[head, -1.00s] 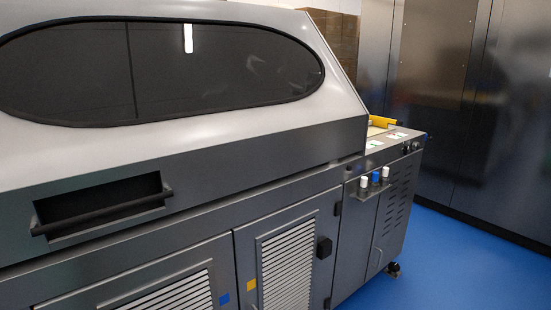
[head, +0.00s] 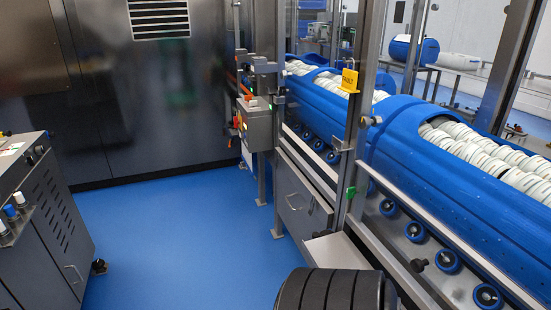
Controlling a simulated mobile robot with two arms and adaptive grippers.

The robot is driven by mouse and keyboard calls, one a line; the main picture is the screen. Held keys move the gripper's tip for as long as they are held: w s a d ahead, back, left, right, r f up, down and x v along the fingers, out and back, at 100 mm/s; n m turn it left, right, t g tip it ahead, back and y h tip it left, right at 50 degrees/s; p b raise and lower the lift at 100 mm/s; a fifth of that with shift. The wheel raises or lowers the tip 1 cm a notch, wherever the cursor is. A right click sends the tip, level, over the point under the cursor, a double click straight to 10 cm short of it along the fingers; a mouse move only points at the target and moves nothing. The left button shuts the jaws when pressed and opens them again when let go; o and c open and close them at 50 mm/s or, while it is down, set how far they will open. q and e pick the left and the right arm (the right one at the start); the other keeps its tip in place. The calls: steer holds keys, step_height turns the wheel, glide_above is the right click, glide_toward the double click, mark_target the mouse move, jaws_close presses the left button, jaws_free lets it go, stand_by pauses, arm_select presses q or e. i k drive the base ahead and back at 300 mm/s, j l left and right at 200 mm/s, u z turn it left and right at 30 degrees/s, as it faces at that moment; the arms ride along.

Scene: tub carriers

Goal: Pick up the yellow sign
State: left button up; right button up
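A small yellow sign (head: 349,80) with dark lettering hangs on a metal post of the conveyor frame, right of centre in the head view. It stands upright, in front of the blue tub carriers (head: 404,132). Neither of my grippers shows in the head view, so I cannot see how they stand relative to the sign.
Blue tub carriers filled with white tubs run along the right behind metal posts. A dark ribbed cylinder (head: 335,290) is at the bottom centre. A grey cabinet (head: 45,215) stands at the left. The blue floor (head: 180,240) between is clear. A dark metal wall (head: 150,100) closes the back.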

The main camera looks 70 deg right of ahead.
mark_target(350, 77)
steer(key=z, duration=2.6)
